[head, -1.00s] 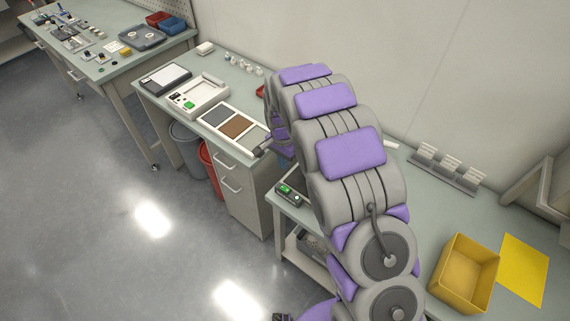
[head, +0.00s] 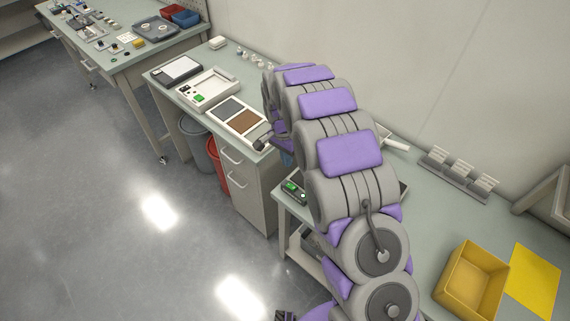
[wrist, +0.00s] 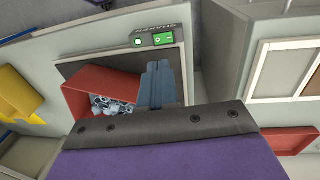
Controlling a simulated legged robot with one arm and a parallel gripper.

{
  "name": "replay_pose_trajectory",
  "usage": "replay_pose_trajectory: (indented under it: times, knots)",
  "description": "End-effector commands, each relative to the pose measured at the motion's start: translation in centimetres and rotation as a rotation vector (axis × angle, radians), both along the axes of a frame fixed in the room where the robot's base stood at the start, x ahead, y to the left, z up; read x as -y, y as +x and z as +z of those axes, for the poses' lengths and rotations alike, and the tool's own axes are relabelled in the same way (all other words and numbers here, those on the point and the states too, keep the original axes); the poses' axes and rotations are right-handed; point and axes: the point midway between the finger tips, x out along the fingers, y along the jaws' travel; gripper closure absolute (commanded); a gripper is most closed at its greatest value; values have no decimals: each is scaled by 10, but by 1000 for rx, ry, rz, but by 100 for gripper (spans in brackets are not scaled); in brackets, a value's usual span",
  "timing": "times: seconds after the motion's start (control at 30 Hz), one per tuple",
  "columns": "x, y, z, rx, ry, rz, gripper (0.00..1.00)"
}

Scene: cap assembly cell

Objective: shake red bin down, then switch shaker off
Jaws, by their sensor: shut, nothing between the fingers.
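The red bin (wrist: 98,84) sits on the dark shaker tray (wrist: 195,68) in the wrist view, with several small grey metal parts inside. The shaker's control box (wrist: 158,39) has a lit green panel and a round pale button, and lies just beyond the fingertips in that view. The control box also shows in the head view (head: 296,190), left of my arm. My gripper (wrist: 160,66) is shut and empty, its fingers beside the right wall of the red bin; contact cannot be told. In the head view my arm hides the red bin.
A yellow bin (head: 450,290) and a yellow sheet (head: 536,280) lie on the right of the bench. A rack (head: 460,172) stands along the wall. A second bench with sorting trays (head: 238,118) stands left of my arm. Open floor (head: 100,220) lies at left.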

Motion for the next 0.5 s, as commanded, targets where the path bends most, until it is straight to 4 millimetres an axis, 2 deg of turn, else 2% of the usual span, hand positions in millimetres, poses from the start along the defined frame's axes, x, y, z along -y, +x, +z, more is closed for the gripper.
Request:
replay_pose_trajectory:
  times: [0.5]
  knots:
    - [5, -8, -94, -2, -6, 1, 100]
